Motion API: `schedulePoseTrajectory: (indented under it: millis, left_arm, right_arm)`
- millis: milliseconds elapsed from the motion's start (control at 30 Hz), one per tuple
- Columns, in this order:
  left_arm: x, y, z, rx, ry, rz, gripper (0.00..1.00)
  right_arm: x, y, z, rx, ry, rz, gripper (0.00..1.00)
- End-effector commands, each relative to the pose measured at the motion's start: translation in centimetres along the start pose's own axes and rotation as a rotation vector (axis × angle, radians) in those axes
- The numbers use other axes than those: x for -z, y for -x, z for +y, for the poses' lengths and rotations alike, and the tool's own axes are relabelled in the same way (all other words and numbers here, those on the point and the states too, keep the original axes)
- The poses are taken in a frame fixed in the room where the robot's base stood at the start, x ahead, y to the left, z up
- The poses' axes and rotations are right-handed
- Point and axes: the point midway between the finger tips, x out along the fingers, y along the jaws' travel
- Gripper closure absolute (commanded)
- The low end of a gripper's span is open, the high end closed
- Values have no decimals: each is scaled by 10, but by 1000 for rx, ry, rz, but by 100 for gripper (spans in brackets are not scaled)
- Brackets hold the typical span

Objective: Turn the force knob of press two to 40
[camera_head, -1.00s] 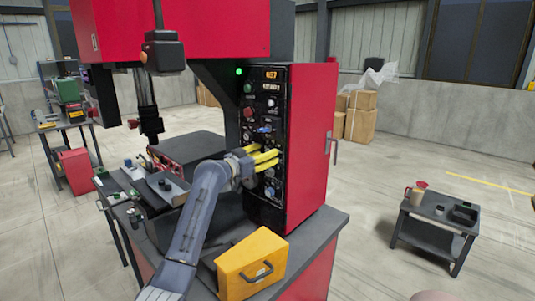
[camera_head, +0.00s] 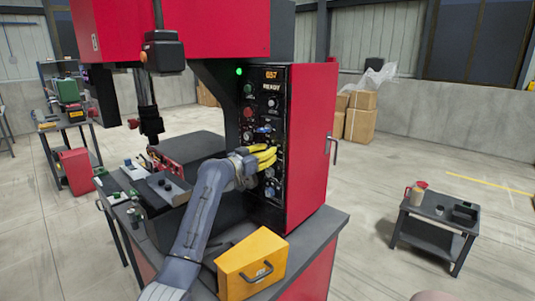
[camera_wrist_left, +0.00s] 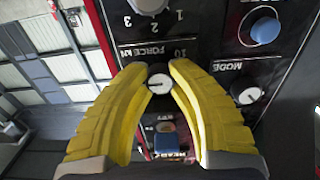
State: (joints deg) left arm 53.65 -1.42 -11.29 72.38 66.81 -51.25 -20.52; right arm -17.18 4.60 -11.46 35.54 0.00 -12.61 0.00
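Press two (camera_head: 312,150) is a red cabinet with a black control panel. Its display reads 657 with READY beneath. My left gripper (camera_head: 270,158) reaches the middle of the panel and covers several controls there. In the left wrist view, the force knob (camera_wrist_left: 160,86) is small, with a white face and a pointer line. It sits between the tips of the yellow fingers (camera_wrist_left: 158,72), which appear to touch it on both sides. The lettering FORCE kN and a 10 show beside it; the rest of its scale is hidden. My right gripper is not in view.
Near the force knob are the mode knob (camera_wrist_left: 246,90), a blue knob (camera_wrist_left: 265,30), a selector marked 1, 2, 3 (camera_wrist_left: 150,5) and a blue switch (camera_wrist_left: 166,145). A small side table (camera_head: 433,235) stands at right.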

Motion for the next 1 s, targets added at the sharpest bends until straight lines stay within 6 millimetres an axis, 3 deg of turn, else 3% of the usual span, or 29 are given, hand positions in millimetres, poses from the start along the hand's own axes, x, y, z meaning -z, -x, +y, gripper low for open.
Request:
schedulePoseTrajectory:
  millis: [567, 1000]
  left_arm:
    - [-3, 0, 0, -1, 66, -6, 100]
    - [-4, 0, 1, 1, 438, -7, 100]
  right_arm:
    - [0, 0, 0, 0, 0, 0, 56]
    - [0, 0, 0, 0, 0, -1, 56]
